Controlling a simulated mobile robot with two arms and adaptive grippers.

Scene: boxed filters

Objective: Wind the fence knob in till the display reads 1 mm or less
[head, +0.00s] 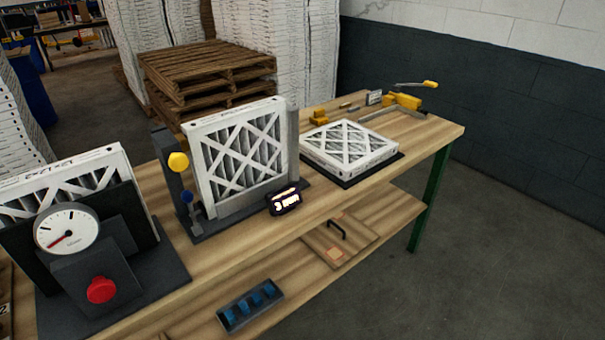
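The small dark display (284,200) reads 3 mm in glowing digits. It sits at the front of a dark fixture (207,228) on the workbench. A white-framed pleated filter (202,176) stands upright in this fixture, between a dark plate at its left and a grey post (293,140) at its right. A yellow knob (178,162) sticks out at the fixture's left side, with a smaller blue knob (187,197) below it. I cannot tell for certain which one is the fence knob. Neither of my grippers is in view.
At left stands a gauge unit with a round white dial (67,230) and red knob (101,290), a filter behind it. Another filter (349,146) lies flat on a dark mat. A yellow tool (403,101) is at the far end. The lower shelf holds a tray (236,316).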

